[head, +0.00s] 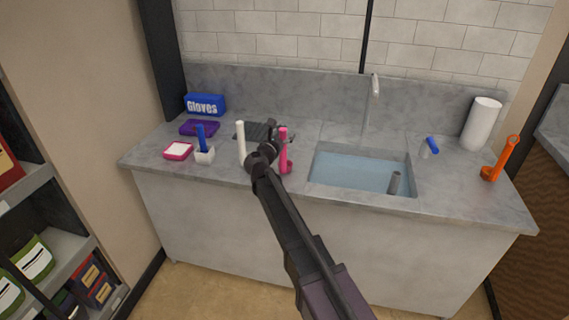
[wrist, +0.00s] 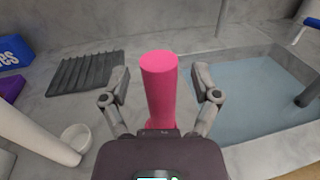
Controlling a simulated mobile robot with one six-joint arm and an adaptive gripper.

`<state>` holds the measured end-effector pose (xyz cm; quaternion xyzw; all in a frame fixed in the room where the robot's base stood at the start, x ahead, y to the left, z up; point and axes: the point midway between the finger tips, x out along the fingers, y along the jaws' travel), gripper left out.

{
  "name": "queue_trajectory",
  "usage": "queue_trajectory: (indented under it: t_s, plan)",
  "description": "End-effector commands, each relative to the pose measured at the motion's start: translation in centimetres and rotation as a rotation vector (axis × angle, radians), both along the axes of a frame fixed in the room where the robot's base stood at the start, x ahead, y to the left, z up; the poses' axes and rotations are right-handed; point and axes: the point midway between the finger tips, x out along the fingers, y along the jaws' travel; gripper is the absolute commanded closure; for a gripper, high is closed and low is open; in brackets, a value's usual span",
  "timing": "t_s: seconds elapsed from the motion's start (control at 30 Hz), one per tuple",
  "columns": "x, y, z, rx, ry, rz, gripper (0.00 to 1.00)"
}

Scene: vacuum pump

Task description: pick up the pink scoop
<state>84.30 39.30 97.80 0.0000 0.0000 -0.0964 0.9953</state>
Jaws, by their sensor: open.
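The pink scoop (head: 284,146) stands upright on the grey counter, left of the sink. In the wrist view its thick pink handle (wrist: 160,92) rises between the two fingers of my gripper (wrist: 162,88). The fingers are spread, with a gap on each side of the handle. In the head view my gripper (head: 270,146) is beside the scoop, and my arm covers part of the area below it. The scoop's lower end is mostly hidden in the wrist view by the gripper body.
A white scoop (head: 241,142) stands close on the left. The water-filled sink (head: 355,172) lies to the right. A dark ridged mat (wrist: 85,74) is behind. A blue gloves box (head: 205,104), an orange scoop (head: 503,160) and a white roll (head: 482,123) stand farther off.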

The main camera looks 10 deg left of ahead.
Motion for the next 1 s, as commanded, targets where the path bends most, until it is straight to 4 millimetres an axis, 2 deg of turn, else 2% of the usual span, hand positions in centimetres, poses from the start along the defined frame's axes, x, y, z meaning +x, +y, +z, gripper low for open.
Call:
queue_trajectory:
  t_s: [0.07, 0.1, 0.3, 0.37, 0.77, 1.0]
  plan:
    - [-0.01, 0.0, 0.0, 0.0, 0.0, 0.0, 0.21]
    - [-0.01, 0.0, 0.0, 0.0, 0.0, 0.0, 0.24]
    - [-0.01, 0.0, 0.0, 0.0, 0.0, 0.0, 0.83]
    - [-0.01, 0.0, 0.0, 0.0, 0.0, 0.0, 1.0]
    - [-0.01, 0.0, 0.1, 0.0, 0.0, 0.0, 1.0]
    - [-0.01, 0.0, 0.91, 0.0, 0.0, 0.0, 1.0]
